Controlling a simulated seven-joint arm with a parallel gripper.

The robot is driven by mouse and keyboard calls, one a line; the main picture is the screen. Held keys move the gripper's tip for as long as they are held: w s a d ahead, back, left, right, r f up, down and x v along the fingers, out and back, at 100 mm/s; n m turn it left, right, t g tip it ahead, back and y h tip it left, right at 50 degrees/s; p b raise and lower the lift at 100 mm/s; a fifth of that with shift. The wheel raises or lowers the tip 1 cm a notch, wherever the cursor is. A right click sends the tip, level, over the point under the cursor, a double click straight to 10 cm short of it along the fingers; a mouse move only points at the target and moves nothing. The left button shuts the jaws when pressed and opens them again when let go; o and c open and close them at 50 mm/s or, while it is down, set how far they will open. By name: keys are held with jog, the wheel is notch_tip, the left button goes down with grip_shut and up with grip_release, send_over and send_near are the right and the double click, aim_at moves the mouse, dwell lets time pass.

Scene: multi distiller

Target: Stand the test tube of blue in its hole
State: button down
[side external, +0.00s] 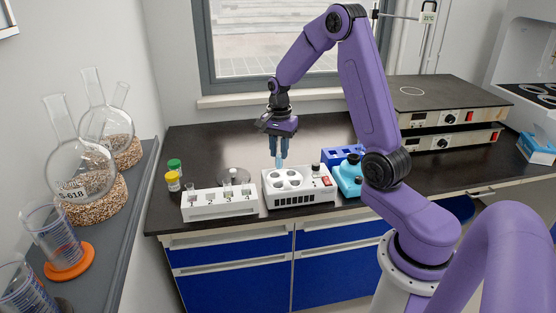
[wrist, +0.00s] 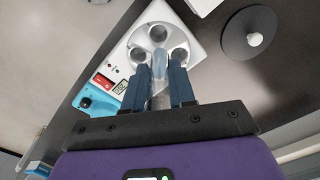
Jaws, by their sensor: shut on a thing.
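My gripper (side external: 279,146) points down, shut on a clear test tube of pale blue (side external: 279,161). In the wrist view the tube (wrist: 159,64) shows between the two fingers of my gripper (wrist: 158,78). The tube looks close to upright, over the white device with round holes (side external: 300,198). In the wrist view its end lies among the holes of the device (wrist: 145,40). Whether the tip is just above the holes or inside one I cannot tell. The hole behind the tube is partly hidden.
A white numbered rack (side external: 220,209) with small tubes stands left of the device. A round grey disc with a knob (side external: 235,176) and green (side external: 174,165) and yellow (side external: 172,181) capped jars are nearby. A blue rack (side external: 343,154) and blue device (side external: 347,181) stand at right.

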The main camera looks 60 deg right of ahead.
jog(key=s+d+f+m, duration=0.1)
jog(key=s+d+f, duration=0.1)
jog(key=d, duration=0.7)
jog(key=s+d+f+m, duration=0.2)
jog(key=d, duration=0.8)
jog(key=s+d+f+m, duration=0.1)
jog(key=d+f, duration=0.1)
jog(key=d, duration=0.7)
jog(key=shift+s+d, duration=0.2)
jog(key=shift+s, duration=0.2)
jog(key=shift+f, duration=2.35)
jog(key=c, duration=0.9)
grip_release()
jog(key=shift+o, duration=0.2)
notch_tip(320, 180, up, 7)
